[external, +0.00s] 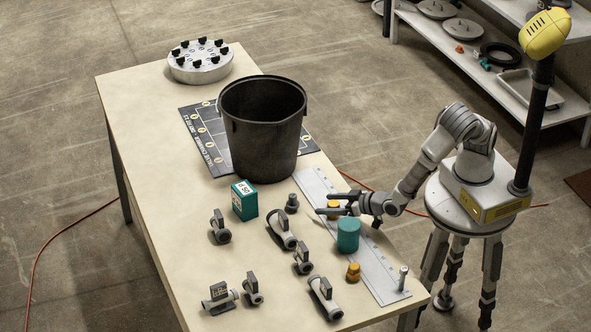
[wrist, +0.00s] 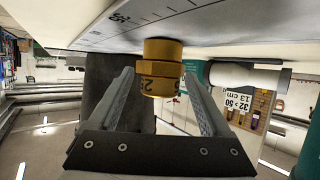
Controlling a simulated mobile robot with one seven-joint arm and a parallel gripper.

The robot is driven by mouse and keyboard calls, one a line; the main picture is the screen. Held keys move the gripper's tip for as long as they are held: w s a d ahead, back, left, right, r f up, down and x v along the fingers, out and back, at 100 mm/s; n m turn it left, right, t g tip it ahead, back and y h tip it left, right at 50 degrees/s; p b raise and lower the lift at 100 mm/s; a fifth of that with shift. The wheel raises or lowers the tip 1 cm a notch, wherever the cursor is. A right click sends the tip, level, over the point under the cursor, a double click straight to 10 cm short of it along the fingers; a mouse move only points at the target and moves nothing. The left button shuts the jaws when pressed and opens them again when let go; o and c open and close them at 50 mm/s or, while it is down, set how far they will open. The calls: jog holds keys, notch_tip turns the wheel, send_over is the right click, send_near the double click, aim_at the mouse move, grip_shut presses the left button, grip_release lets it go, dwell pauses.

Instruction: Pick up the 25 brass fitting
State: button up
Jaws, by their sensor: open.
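The brass fitting (wrist: 162,66) stands between my open jaws in the wrist view, with "25" marked on its side, turned over in this view. It is a gold, ringed piece on the grey marked strip (wrist: 190,24). In the external view this brass fitting (external: 333,205) is partly hidden by my gripper (external: 324,204), which reaches in low from the right, fingers level. The fingers lie on either side of it; I cannot tell whether they touch it. A second brass fitting (external: 353,272) stands nearer the front on the same strip (external: 384,278).
A teal cylinder (external: 348,235) stands close in front of my gripper. A grey fitting (external: 292,203), a green box (external: 244,200) and a black bucket (external: 262,130) stand beyond. Several grey valves (external: 281,232) lie left. The table's left side (external: 160,190) is clear.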

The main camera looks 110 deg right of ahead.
jog(key=shift+x, duration=0.8)
jog(key=shift+r, duration=0.1)
grip_shut()
